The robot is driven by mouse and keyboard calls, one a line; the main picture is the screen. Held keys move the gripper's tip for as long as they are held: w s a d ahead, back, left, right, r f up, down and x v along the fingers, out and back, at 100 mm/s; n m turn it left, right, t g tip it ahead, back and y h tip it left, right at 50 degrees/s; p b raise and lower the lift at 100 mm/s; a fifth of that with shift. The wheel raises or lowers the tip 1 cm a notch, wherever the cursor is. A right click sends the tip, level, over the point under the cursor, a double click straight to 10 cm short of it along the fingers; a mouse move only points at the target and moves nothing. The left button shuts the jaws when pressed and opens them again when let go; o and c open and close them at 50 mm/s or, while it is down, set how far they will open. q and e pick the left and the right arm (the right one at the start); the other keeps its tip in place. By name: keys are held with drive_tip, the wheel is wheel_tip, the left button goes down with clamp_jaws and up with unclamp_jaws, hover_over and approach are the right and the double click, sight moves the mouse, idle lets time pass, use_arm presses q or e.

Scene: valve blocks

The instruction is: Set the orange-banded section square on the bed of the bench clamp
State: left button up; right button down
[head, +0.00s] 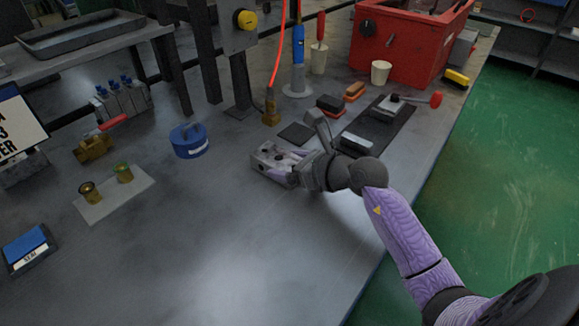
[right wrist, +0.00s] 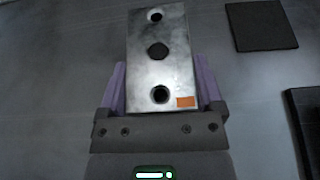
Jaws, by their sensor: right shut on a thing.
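The orange-banded section is a grey metal block (right wrist: 174,60) with several dark holes along its top and an orange patch near its gripper end in the right wrist view. It also shows in the head view (head: 270,157), low over the bench; I cannot tell whether it touches. My right gripper (right wrist: 160,95) is shut on its near end, with a purple finger along each side; it also shows in the head view (head: 289,167). What looks like the bench clamp (head: 394,106), a grey piece with a red handle, sits on a dark mat to the right. My left gripper is not in view.
A grey block (head: 357,143) lies on the dark mat, right of my gripper. A small black pad (head: 296,133) lies just behind the held block. A blue round part (head: 188,141) stands to the left. The front middle of the bench (head: 210,240) is clear.

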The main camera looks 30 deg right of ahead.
unclamp_jaws()
